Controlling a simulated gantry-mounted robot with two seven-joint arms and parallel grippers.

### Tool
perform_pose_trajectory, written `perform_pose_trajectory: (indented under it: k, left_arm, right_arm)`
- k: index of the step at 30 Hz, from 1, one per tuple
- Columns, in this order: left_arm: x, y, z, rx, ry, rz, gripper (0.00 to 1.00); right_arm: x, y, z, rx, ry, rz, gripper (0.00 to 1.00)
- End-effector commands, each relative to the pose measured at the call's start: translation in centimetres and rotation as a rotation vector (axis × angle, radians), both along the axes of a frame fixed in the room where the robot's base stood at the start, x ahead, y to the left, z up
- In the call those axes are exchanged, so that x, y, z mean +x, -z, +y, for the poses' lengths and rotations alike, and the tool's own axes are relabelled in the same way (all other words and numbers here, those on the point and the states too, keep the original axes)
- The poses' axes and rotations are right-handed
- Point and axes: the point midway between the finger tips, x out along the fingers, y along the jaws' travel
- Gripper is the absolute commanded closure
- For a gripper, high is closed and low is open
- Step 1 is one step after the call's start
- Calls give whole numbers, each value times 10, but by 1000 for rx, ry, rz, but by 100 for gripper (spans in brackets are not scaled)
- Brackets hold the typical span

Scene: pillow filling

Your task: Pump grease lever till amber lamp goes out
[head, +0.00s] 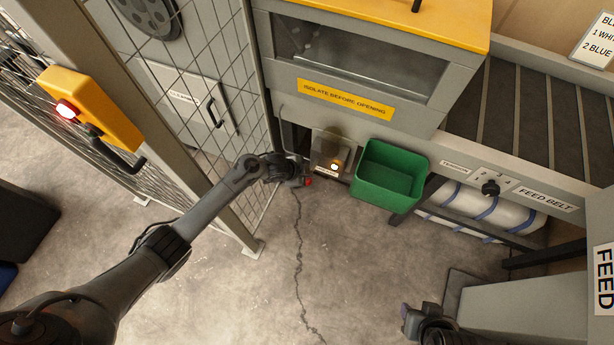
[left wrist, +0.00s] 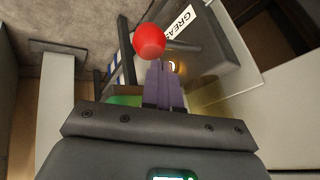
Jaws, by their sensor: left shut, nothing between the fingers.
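The red ball knob of the grease lever (head: 308,182) shows low in front of the machine; it also shows in the left wrist view (left wrist: 149,41). My left gripper (head: 296,180) is at the knob. In the left wrist view its fingers (left wrist: 160,64) are shut and empty, tips just short of the knob in the picture; I cannot tell if they touch it. The amber lamp (head: 336,166) glows on the grease unit (head: 328,150); its glow is partly hidden behind the fingers in the wrist view. My right gripper (head: 410,318) is at the bottom edge, its fingers unclear.
A green bin (head: 385,178) hangs right beside the lamp. A yellow switch box (head: 95,108) with a lit red light is on the fence. Cracked floor (head: 330,250) in front is clear.

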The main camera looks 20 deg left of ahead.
Motion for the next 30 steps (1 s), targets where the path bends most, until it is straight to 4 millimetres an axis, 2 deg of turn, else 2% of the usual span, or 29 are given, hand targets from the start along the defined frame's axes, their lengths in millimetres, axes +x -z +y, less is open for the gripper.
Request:
perform_pose_trajectory:
  k: [30]
  left_arm:
    - [-3,13,0,1,0,1,100]
  right_arm:
    - [0,7,-1,-4,-3,-1,57]
